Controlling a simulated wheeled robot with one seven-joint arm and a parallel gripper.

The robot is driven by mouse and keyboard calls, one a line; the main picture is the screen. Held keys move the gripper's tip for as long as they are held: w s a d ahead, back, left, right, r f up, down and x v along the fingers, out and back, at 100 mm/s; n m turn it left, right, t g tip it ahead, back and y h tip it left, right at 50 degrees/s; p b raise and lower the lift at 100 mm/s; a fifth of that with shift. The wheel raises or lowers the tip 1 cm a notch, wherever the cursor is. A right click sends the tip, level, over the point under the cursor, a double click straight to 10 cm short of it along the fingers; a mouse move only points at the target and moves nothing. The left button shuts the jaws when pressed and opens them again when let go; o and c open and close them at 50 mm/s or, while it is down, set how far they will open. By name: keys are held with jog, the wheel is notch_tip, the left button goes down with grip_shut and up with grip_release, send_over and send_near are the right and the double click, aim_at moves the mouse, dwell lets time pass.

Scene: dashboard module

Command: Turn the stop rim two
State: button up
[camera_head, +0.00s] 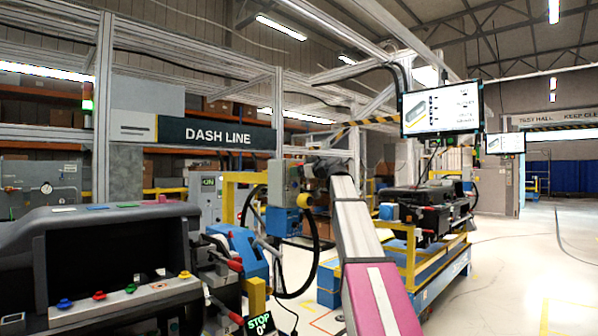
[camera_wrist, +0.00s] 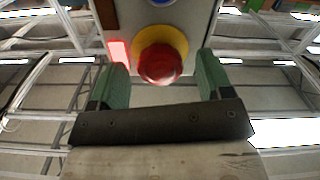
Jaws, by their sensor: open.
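A red round stop knob (camera_wrist: 160,64) with a yellow rim (camera_wrist: 161,40) stands out from a grey box (camera_wrist: 138,13) in the wrist view. My gripper (camera_wrist: 161,72) is open, with one green finger on each side of the knob. The fingers look apart from the rim and knob, though depth is hard to judge. In the head view, a small red and yellow part (camera_head: 304,200) shows on the side of a grey box (camera_head: 285,182) near the end of my arm. A dark display (camera_head: 260,323) reads STOP 0°. The gripper fingers cannot be made out in the head view.
A dark dashboard module (camera_head: 95,250) with coloured buttons fills the left front. A black cable (camera_head: 311,262) loops below the grey box. A blue and yellow cart (camera_head: 440,265) with dark parts stands at the right. Floor at far right is open.

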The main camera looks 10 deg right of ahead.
jog(key=shift+w+a, duration=0.35)
jog(key=shift+w, duration=0.15)
jog(key=c, duration=0.9)
jog(key=shift+c, duration=0.2)
jog(key=shift+m, duration=3.4)
